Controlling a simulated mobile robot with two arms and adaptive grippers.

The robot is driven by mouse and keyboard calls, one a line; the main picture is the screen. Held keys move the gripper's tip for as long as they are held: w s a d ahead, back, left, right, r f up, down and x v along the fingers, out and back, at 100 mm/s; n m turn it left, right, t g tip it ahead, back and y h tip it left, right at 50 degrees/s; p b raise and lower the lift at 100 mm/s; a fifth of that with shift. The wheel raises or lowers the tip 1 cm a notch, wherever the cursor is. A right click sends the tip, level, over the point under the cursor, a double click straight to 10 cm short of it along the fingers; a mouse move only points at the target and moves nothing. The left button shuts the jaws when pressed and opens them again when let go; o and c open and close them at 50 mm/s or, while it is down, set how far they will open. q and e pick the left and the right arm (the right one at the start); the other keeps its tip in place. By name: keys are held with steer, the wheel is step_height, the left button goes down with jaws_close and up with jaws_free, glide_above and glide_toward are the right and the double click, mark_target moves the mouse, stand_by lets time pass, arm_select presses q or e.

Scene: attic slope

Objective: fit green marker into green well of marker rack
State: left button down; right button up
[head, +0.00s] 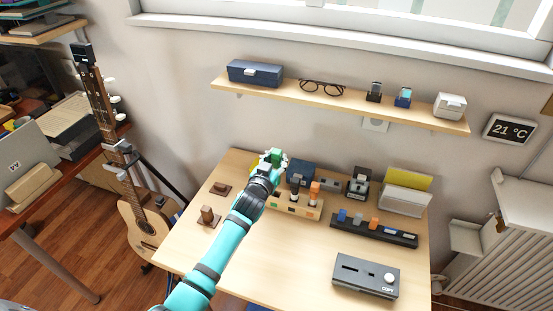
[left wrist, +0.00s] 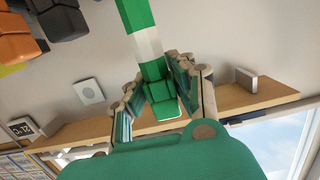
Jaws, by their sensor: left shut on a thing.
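The green marker (head: 276,155) is held upright or nearly so in my left gripper (head: 273,162), at the back left of the desk. In the left wrist view the green and white marker (left wrist: 146,45) stands between the two fingers of the left gripper (left wrist: 160,85). The marker rack (head: 306,210) is a pale wooden block just right of and below the gripper in the picture. An orange marker (head: 314,191) and a dark grey marker stand in it. My right gripper is out of view.
A dark strip (head: 390,236) with several coloured blocks lies right of the rack. A grey box (head: 366,274) is at the front right. A navy box (head: 300,172) stands behind the rack. A wall shelf (head: 340,103) is above.

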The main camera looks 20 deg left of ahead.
arm_select(q)
steer(key=shift+f+b, duration=1.55)
steer(key=shift+f, duration=0.7)
steer(key=shift+p, duration=0.3)
steer(key=shift+f+b, duration=1.05)
steer(key=shift+f, duration=0.25)
steer(key=shift+f+b, duration=1.1)
steer(key=shift+f, duration=0.2)
steer(key=c, duration=1.1)
jaws_free()
steer(key=shift+o, duration=0.2)
steer(key=shift+s, duration=0.1)
